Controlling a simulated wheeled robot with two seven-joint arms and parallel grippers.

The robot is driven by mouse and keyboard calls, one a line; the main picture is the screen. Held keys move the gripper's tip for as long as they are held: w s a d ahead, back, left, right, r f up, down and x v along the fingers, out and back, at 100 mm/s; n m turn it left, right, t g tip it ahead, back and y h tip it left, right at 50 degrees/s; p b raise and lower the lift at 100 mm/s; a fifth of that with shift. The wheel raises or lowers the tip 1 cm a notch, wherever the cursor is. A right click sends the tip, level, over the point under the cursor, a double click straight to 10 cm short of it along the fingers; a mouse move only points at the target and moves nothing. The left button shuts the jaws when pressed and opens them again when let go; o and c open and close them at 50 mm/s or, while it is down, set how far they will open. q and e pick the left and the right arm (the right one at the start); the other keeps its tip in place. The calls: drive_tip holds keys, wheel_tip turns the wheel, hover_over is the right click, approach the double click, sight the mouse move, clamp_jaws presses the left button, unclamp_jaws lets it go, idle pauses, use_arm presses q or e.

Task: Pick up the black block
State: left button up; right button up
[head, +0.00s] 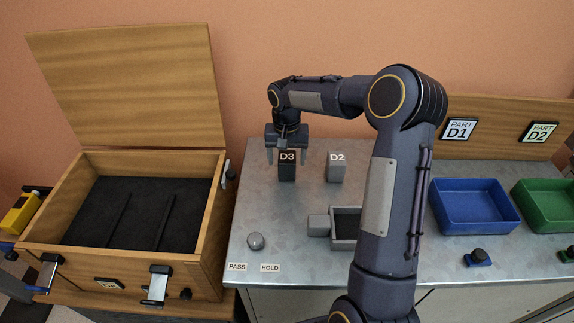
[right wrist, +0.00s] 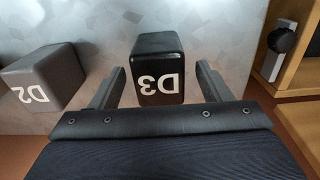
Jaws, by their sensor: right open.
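The black block (head: 287,171), marked D3 in white, stands upright on the metal bench near its back edge. My right gripper (head: 286,159) is open above and around it. In the right wrist view the black block (right wrist: 159,72) is between my two open fingers (right wrist: 158,88), with a gap visible on each side. A grey block (head: 336,168) marked D2 stands to the right of it, and the grey block also shows at the left of the right wrist view (right wrist: 42,82). My left gripper is not in view.
An open wooden box (head: 190,254) with a dark lining stands left of the bench (head: 272,205). Blue (head: 476,229) and green (head: 548,227) bins sit at the right.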

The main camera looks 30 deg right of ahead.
drive_tip(key=shift+f, duration=1.6)
drive_tip(key=shift+c, duration=0.4)
drive_tip(key=c, duration=1.1)
drive_tip(key=shift+r, duration=0.15)
